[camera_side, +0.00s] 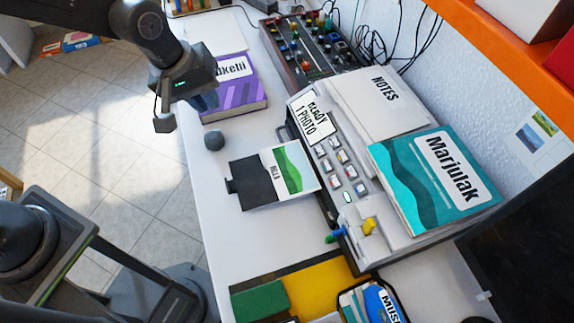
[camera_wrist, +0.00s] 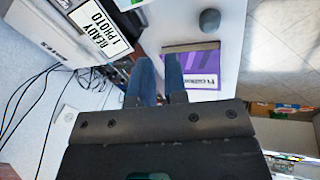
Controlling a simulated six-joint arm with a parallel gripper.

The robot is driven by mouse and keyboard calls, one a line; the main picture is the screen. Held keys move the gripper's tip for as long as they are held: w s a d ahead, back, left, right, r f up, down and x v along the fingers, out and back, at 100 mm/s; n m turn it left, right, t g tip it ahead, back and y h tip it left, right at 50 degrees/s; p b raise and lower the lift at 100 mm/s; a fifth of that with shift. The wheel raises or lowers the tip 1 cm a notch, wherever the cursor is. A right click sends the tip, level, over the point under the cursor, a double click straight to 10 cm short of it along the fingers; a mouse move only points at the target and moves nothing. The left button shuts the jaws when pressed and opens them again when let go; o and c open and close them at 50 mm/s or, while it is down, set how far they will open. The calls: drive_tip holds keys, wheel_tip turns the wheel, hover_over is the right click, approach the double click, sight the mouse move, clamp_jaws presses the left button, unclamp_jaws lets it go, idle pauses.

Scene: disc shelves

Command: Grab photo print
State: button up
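The photo print (camera_side: 291,168), white with a green wavy picture and a dark name on its edge, lies at the front of the grey printer (camera_side: 327,170) in the side view. A black flap or tray (camera_side: 254,183) sits at its left end. My gripper (camera_side: 185,112) hangs up and to the left of the print, well apart from it, near the table's left edge. Its two fingers stand apart with nothing between them. They also show in the wrist view (camera_wrist: 160,72).
A purple book (camera_side: 232,90) lies behind the print, with a dark grey round object (camera_side: 214,140) near it. A teal book (camera_side: 435,180) and white notes (camera_side: 378,103) lie on the printer. A mixer (camera_side: 306,48) with cables stands at the back. The table left of the print is clear.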

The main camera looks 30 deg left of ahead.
drive_tip(key=n, duration=0.2)
approach(262, 160)
drive_tip(key=f, duration=0.2)
drive_tip(key=w+f, duration=0.1)
drive_tip(key=shift+d+f+g, duration=0.15)
drive_tip(key=shift+d+g, duration=0.2)
drive_tip(key=shift+g, duration=0.05)
drive_tip(key=shift+w+x, duration=0.15)
drive_tip(key=shift+x, duration=1.35)
drive_tip(key=shift+w+x, duration=0.1)
drive_tip(key=shift+x, duration=1.4)
drive_tip(key=shift+a, duration=0.1)
clamp_jaws()
